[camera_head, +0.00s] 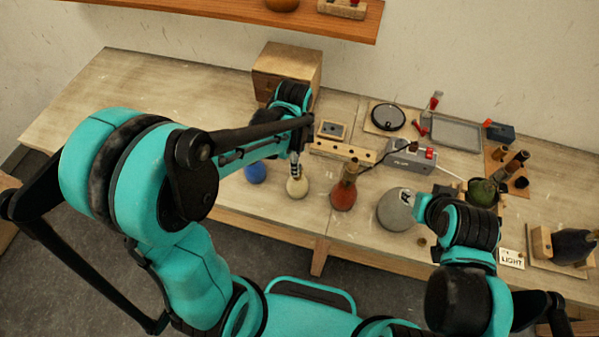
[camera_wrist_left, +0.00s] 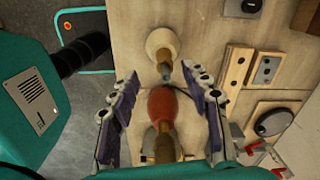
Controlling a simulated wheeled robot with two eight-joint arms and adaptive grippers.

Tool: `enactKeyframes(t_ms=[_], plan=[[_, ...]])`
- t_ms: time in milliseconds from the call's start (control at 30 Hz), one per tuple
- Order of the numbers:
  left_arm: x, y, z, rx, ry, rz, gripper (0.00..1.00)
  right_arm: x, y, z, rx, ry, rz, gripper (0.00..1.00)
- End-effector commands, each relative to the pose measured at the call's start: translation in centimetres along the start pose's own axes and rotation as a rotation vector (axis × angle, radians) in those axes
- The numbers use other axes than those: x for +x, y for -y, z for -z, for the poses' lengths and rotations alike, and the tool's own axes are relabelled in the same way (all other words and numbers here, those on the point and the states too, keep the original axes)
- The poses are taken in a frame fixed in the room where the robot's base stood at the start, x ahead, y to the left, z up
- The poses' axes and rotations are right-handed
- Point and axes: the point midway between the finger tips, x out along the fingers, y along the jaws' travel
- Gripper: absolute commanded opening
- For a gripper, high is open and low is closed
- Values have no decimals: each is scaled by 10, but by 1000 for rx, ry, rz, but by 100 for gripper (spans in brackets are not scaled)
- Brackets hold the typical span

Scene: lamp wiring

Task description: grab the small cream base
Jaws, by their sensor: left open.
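The small cream base (camera_head: 297,188) is round with a narrow brown neck and stands near the front edge of the table, between a blue base (camera_head: 255,173) and a red base (camera_head: 343,197). It also shows in the left wrist view (camera_wrist_left: 160,41), upper middle, beyond my fingertips. My left gripper (camera_head: 296,163) is close by it, partly hidden behind my arm. In the left wrist view its fingers (camera_wrist_left: 161,90) are spread, with the red base (camera_wrist_left: 164,105) showing between them. My right gripper (camera_head: 421,204) is by the large grey base (camera_head: 396,211); its fingers are not clear.
Behind the bases lie a wooden block with holes (camera_head: 343,150), a grey box with a red switch (camera_head: 410,157) and a grey tray (camera_head: 455,133). A wooden box (camera_head: 287,66) stands at the back. The table's left part is clear.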

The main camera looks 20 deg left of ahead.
Motion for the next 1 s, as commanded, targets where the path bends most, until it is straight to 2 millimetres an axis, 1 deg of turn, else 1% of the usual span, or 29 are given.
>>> enactKeyframes(t_ms=[33, 267, 400, 500, 600, 767, 800, 867, 900, 967, 1000], plan=[[8, 0, 0, 1, 0, 0, 47, 2, 0, -2, 0, 0, 0, 40], [36, 4, 4, -1, 0, 1, 47, 8, 0, -6, 0, 0, 0, 40], [58, 8, 8, -3, 0, 2, 47, 11, 0, -8, 0, 0, 0, 40], [69, 8, 8, -4, 0, 2, 47, 12, 0, -9, 0, 0, 0, 40], [72, 7, 8, -4, -1, 2, 47, 13, 0, -9, 0, 0, 0, 40], [72, 7, 8, -4, -1, 2, 47, 12, 0, -9, 0, 0, 0, 40], [72, 7, 8, -4, -1, 2, 45, 12, 0, -9, 0, 0, 0, 40], [72, 7, 8, -4, -1, 2, 29, 12, 0, -9, 0, 0, 0, 40], [72, 7, 8, -4, -1, 2, 18, 12, 0, -9, 0, 0, 0, 40], [72, 7, 8, -4, -1, 2, 3, 12, 0, -9, 0, 0, 0, 40], [72, 7, 8, -4, -1, 2, 0, 12, 0, -9, 0, 0, 0, 40]])
